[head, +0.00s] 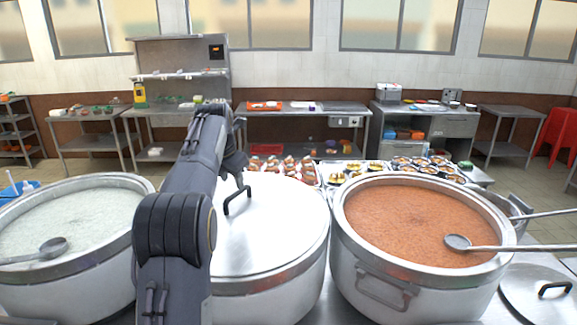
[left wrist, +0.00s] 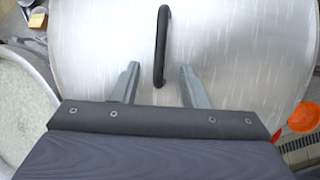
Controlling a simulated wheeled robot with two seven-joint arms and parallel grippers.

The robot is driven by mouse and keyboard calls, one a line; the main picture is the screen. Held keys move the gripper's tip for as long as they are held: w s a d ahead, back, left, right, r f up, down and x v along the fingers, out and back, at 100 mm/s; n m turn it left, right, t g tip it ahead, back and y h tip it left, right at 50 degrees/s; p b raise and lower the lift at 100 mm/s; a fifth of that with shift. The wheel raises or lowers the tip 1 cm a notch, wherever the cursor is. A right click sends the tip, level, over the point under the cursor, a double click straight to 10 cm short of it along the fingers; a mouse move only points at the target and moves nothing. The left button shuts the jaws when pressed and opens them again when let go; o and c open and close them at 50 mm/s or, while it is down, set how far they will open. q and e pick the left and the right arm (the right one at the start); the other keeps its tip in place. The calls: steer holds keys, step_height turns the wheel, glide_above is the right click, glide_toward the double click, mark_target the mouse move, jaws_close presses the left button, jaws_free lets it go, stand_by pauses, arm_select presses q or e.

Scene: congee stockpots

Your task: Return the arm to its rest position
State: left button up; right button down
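My left arm rises from the bottom of the head view and bends over the middle stockpot. My left gripper (head: 237,168) is above that pot's lid (head: 275,225), close to the black lid handle (head: 237,199). In the left wrist view the gripper (left wrist: 159,66) is open, with its two fingers apart. The handle (left wrist: 160,30) stands upright in the picture between and beyond the fingertips. I see no finger touching it. The lid (left wrist: 235,50) lies flat on the pot. My right arm and gripper are not in view.
An open pot of white congee (head: 75,215) with a ladle (head: 50,247) stands left. An open pot of orange congee (head: 410,220) with a ladle (head: 460,242) stands right. A loose lid (head: 535,300) lies at the lower right. Food trays (head: 345,175) fill the space behind.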

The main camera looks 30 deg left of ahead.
arm_select(q)
steer(key=s+d+f+m+h, duration=0.2)
steer(key=s+d+f+m, duration=0.3)
steer(key=s+d+m, duration=0.4)
steer(key=s+d+f+m+h+b, duration=0.1)
steer(key=s+d+f+m, duration=0.4)
steer(key=s+d+m, duration=0.5)
steer(key=s+d+f+m+t+h+b, duration=0.1)
steer(key=s+d+f+m, duration=0.4)
steer(key=s+d+m, duration=0.5)
steer(key=s+m+h, duration=0.1)
steer(key=s+m, duration=0.3)
steer(key=s, duration=0.1)
steer(key=shift+d+f+m+h, duration=0.2)
steer(key=shift+m+h, duration=0.1)
steer(key=shift+h, duration=0.1)
